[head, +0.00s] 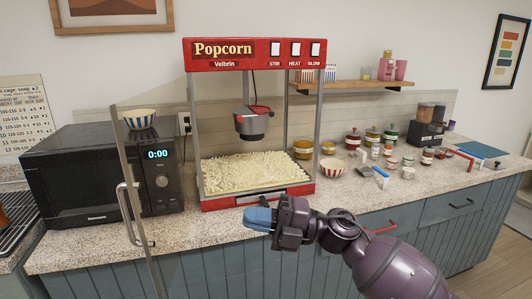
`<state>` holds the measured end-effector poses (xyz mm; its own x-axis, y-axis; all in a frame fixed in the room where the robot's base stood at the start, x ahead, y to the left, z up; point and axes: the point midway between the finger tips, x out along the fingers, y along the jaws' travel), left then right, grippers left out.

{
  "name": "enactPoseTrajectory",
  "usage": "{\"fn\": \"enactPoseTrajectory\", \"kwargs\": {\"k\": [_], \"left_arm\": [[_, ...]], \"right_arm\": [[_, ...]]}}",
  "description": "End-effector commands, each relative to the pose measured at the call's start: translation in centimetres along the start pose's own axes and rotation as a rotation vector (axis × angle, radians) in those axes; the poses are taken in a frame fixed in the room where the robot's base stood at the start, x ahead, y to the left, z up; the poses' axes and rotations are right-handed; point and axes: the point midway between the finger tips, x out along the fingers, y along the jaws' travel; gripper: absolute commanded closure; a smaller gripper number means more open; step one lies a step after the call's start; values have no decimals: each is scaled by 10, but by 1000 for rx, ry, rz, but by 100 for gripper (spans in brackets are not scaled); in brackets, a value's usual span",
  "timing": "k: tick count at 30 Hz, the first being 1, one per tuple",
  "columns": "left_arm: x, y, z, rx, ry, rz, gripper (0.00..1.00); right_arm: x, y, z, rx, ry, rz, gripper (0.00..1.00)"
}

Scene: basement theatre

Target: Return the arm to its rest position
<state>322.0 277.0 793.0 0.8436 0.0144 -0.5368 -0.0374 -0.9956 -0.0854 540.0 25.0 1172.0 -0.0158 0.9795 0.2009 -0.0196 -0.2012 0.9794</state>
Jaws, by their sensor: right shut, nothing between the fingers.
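My right arm comes in from the lower right, and its gripper (258,218) points left in front of the counter edge, below the popcorn machine. Its blue fingers are shut with nothing between them. My left gripper is not in the picture. The red popcorn machine (252,54) stands on the counter with its glass door (130,215) swung open to the left. Popcorn (255,172) covers its floor, and a kettle (253,124) hangs inside.
A black microwave (80,175) with a striped bowl (139,119) on top stands left of the machine. Another striped bowl (333,168), jars (353,138) and small items crowd the counter (230,228) on the right. The open door and its handle stick out over the counter front.

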Motion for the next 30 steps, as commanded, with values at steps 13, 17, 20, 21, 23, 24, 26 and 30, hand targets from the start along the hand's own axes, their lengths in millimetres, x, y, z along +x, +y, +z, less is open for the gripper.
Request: {"fn": "enactPoseTrajectory", "kwargs": {"k": [13, 17, 20, 21, 23, 24, 26, 30], "left_arm": [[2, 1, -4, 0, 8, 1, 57], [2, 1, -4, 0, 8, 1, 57], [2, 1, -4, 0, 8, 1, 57], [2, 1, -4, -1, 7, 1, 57], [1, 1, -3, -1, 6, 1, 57], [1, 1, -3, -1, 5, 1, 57], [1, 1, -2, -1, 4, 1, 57], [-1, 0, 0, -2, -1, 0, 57]], "right_arm": [[-114, -8, 61, 445, -774, 505, 100], [-163, -54, 53, 623, -971, 560, 100], [-198, -92, 37, 755, -1103, 590, 100], [-212, -107, 30, 805, -1153, 600, 100], [-231, -129, 15, 879, -1223, 613, 100], [-243, -143, 4, 927, -1266, 623, 100], [-261, -165, -13, 995, -1329, 636, 100], [-297, -209, -61, 1134, -1459, 672, 100]]}}
